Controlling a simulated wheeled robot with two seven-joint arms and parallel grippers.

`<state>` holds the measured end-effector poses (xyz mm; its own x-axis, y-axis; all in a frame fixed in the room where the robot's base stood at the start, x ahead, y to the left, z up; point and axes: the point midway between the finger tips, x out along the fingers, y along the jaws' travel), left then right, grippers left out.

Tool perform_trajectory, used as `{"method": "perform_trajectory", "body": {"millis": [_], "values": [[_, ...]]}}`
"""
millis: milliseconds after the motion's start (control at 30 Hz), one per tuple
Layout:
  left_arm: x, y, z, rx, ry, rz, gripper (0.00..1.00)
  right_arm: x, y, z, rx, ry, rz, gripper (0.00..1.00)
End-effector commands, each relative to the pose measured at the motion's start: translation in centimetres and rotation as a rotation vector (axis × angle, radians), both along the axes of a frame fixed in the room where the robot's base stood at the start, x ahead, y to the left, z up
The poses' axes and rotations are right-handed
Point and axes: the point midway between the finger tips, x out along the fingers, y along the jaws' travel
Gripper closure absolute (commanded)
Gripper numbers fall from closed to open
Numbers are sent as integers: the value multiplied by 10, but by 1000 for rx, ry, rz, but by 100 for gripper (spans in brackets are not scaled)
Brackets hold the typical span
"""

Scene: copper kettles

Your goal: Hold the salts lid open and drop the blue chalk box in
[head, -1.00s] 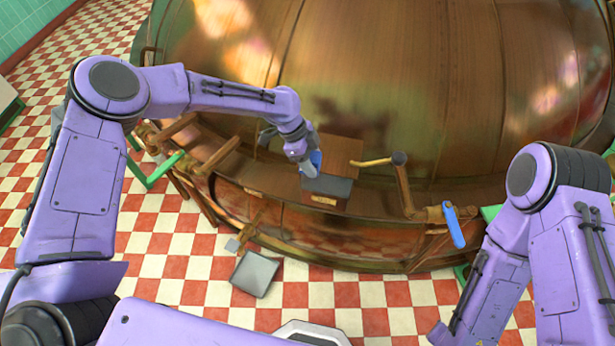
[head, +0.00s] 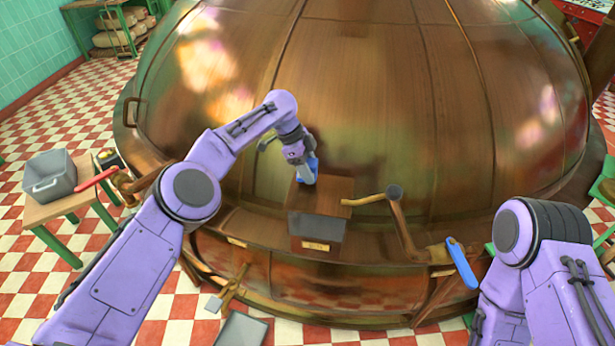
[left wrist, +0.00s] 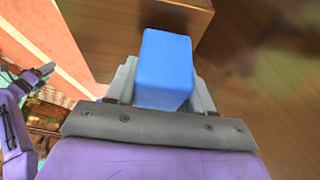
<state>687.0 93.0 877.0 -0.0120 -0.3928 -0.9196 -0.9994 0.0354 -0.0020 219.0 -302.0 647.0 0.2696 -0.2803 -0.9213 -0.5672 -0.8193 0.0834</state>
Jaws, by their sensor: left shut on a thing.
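My left gripper (head: 308,172) is shut on the blue chalk box (head: 313,162), above the ledge of the copper kettle. In the left wrist view, the blue box (left wrist: 165,68) sits between the grey fingers (left wrist: 160,98). A dark box with a small label (head: 317,233) stands on the ledge, nearer me than the gripper. A brown wooden panel (head: 335,187) rises behind it; I cannot tell if this is the salts lid. In the left wrist view, a purple arm part with a grey tip (left wrist: 42,72) shows at the left edge, perhaps my right gripper; its jaws are too small to read.
The large copper kettle (head: 400,90) fills the middle. A crank with a blue handle (head: 462,263) is to the right of the box. A grey bin (head: 50,175) stands on a small green-legged table at left. A grey square pan (head: 242,330) lies at the bottom.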

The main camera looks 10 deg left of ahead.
Motion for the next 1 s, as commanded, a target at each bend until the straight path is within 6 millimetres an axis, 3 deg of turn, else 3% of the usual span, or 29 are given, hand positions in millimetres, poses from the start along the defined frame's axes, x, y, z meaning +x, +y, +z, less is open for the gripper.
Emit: {"method": "perform_trajectory", "body": {"millis": [300, 467, 1000], "values": [[0, 0, 2, 1, -1, -1, 86, 0, 0, 0, 0, 0, 0, 57], [-13, 1, 4, 3, -2, -2, 86, 0, 0, 0, 0, 0, 0, 57], [-99, 4, 3, 0, -3, 1, 86, 0, 0, 0, 0, 0, 0, 57]]}}
